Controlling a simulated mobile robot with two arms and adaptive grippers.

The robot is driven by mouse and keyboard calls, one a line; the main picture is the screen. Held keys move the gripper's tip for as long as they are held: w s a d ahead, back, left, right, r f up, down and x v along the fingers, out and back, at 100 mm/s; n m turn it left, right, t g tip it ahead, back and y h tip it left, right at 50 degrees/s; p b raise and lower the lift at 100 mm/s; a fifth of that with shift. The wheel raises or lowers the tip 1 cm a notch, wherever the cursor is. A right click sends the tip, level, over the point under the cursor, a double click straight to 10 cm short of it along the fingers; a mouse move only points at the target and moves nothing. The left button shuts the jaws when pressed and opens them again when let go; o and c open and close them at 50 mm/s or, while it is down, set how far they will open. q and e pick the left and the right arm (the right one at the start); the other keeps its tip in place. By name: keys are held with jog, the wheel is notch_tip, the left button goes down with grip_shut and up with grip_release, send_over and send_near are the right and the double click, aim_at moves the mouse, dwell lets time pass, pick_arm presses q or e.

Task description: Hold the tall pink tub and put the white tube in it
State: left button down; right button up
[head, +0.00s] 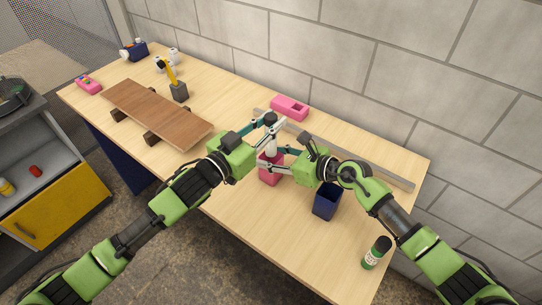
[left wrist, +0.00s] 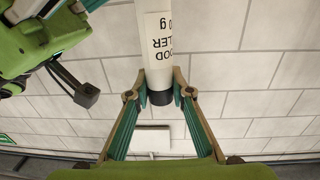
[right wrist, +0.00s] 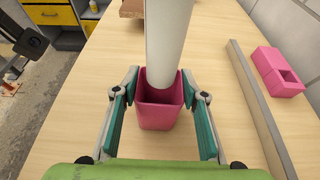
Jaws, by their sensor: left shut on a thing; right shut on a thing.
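The white tube (head: 271,142) stands about upright, its dark cap end up. My left gripper (head: 271,121) is shut on it near the black cap (left wrist: 160,98); dark print shows on the tube (left wrist: 160,50) in the left wrist view. The pink tub (head: 270,176) stands on the table below it, its mouth up. My right gripper (right wrist: 162,97) is shut on the tub (right wrist: 158,117), one finger on each side. In the right wrist view the tube's lower end (right wrist: 165,60) overlaps the tub's mouth. I cannot tell how far inside it is.
A low pink box (head: 290,107) and a long grey bar (head: 370,172) lie behind. A brown board (head: 155,112) rests on blocks at left. The front table middle is clear.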

pick_arm(q)
jog(key=shift+f, duration=1.55)
jog(key=c, duration=1.7)
grip_release()
jog(key=v, duration=1.2)
pick_arm(e)
jog(key=o, duration=1.2)
jog(key=shift+c, duration=0.2)
